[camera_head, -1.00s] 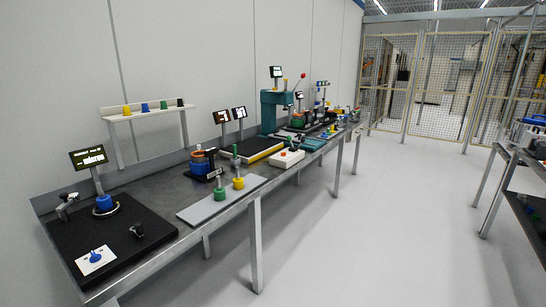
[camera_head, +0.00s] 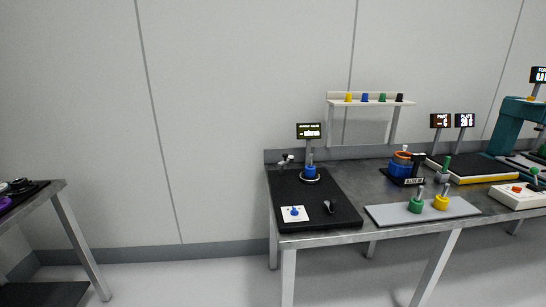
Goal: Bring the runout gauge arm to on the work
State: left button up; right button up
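The runout station is a black plate (camera_head: 312,216) at the left end of the long bench. On it stands a blue cylindrical part (camera_head: 311,172) on a round pale-rimmed base. A small dark and metallic arm-like fixture (camera_head: 285,161), perhaps the gauge arm, stands at the plate's back left corner, apart from the blue part. A dark knob or lever (camera_head: 329,206) is at the plate's right. A white card with a blue knob (camera_head: 294,213) lies at the front left. A small display (camera_head: 309,131) stands behind; its text is too small to read. Neither gripper shows.
A grey tray (camera_head: 384,215) with a green and a yellow piece lies right of the plate. A wall shelf (camera_head: 370,101) holds several coloured caps. Another table (camera_head: 55,187) stands at far left. The floor (camera_head: 190,280) between the tables is clear.

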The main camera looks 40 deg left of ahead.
aim_at(288, 158)
jog(key=u, duration=1.05)
jog(key=i+l+z, duration=0.1)
jog(key=i+l, duration=0.4)
jog(key=l, duration=0.1)
